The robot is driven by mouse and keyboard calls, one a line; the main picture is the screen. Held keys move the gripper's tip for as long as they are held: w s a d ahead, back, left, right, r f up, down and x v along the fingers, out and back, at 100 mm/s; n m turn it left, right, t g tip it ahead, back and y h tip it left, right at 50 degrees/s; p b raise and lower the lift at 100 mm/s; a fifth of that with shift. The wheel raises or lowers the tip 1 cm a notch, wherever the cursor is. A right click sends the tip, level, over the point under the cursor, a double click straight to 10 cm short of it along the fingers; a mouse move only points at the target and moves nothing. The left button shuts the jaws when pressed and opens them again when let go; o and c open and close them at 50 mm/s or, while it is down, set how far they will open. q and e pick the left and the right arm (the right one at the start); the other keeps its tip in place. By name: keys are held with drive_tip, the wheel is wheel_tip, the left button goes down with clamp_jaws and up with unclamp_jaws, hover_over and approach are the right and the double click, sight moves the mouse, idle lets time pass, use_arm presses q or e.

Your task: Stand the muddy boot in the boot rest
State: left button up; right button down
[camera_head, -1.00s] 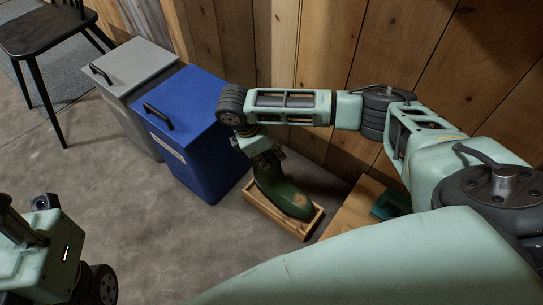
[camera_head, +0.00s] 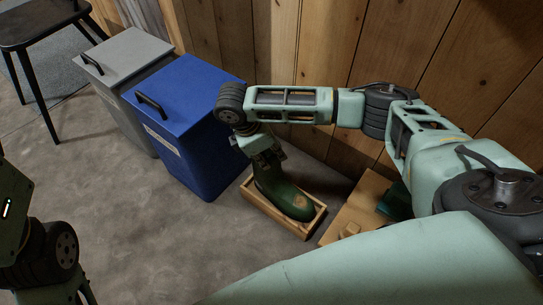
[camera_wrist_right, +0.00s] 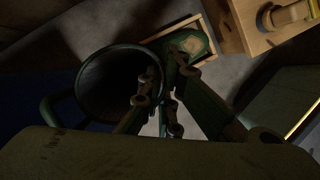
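The muddy boot (camera_head: 285,198) is dark green with a brown patch on its toe. It stands upright inside the boot rest (camera_head: 263,209), a shallow wooden tray on the floor by the wall. My right gripper (camera_head: 268,160) is at the top of the boot's shaft. In the right wrist view the boot's round dark opening (camera_wrist_right: 100,85) is below, and my right gripper's fingers (camera_wrist_right: 161,85) close on its rim, one on each side. The boot rest's edge (camera_wrist_right: 208,35) shows beyond the toe. My left arm shows at the left edge, but its gripper does not.
A blue lidded bin (camera_head: 185,130) stands close left of the boot rest, with a grey bin (camera_head: 125,60) behind it. A low wooden bench (camera_head: 362,205) with a green item (camera_head: 396,203) is to the right. Open concrete floor lies in front.

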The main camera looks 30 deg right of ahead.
drive_tip(key=shift+f, duration=0.5)
drive_tip(key=c, duration=1.9)
unclamp_jaws()
drive_tip(key=shift+o, duration=0.2)
drive_tip(key=v, duration=1.2)
